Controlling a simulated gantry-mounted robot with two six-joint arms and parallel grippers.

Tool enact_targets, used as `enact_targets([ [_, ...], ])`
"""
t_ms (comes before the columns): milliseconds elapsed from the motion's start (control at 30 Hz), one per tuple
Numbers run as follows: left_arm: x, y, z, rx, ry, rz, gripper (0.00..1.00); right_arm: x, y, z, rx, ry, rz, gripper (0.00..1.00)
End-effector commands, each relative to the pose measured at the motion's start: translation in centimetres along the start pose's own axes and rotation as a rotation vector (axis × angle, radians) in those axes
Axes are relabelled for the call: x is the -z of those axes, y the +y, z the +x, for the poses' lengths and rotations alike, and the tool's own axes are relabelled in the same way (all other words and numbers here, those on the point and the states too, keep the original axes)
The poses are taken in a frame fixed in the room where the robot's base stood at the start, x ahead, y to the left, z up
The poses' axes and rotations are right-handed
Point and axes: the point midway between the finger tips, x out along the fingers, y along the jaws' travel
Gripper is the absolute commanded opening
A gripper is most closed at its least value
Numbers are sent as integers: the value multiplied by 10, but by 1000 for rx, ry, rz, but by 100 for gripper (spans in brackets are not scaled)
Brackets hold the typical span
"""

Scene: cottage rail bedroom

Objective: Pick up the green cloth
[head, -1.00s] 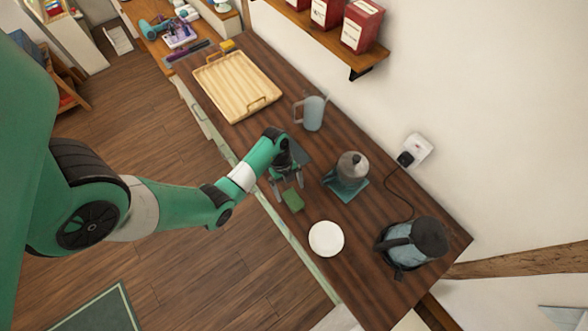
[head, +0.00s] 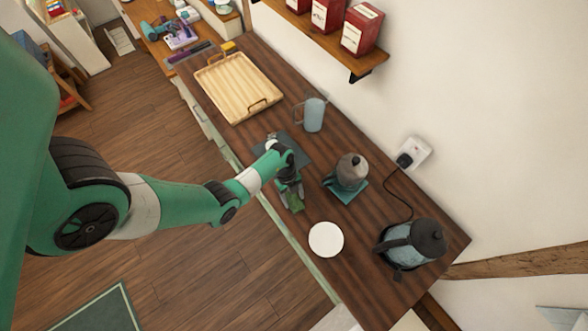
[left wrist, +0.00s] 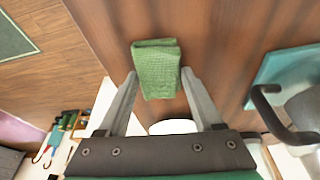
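The folded green cloth (head: 296,204) lies on the dark wooden counter near its front edge, partly covered by my gripper in the head view. In the left wrist view the cloth (left wrist: 156,68) shows whole, with a ribbed texture. My left gripper (head: 291,198) is over the cloth. In the left wrist view its two fingers (left wrist: 159,73) are spread, one on each side of the cloth, with gaps showing. I cannot tell how far the fingertips are above the counter. My right gripper is in neither view.
A white plate (head: 326,239) lies close to the cloth. A grey pot (head: 351,170) stands on a teal mat (head: 345,192) to the right. A kettle (head: 413,240), a pitcher (head: 313,114), a wooden tray (head: 212,88) and a dark mat (head: 291,143) are also on the counter.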

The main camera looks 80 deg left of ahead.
Motion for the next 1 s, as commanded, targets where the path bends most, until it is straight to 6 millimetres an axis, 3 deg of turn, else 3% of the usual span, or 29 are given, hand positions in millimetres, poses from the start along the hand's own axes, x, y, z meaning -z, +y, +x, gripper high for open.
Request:
enact_targets([
  [33, 0, 0, 0, 0, 0, 0, 48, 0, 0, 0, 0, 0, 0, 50],
  [233, 0, 0, 0, 0, 0, 0, 13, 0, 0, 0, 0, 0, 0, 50],
  [667, 2, -1, -8, 2, 0, 0, 13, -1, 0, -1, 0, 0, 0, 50],
  [833, 9, -1, -30, 5, -2, 2, 13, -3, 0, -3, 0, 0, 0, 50],
  [1000, 41, 22, -57, 2, 0, 4, 13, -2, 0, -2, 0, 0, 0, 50],
])
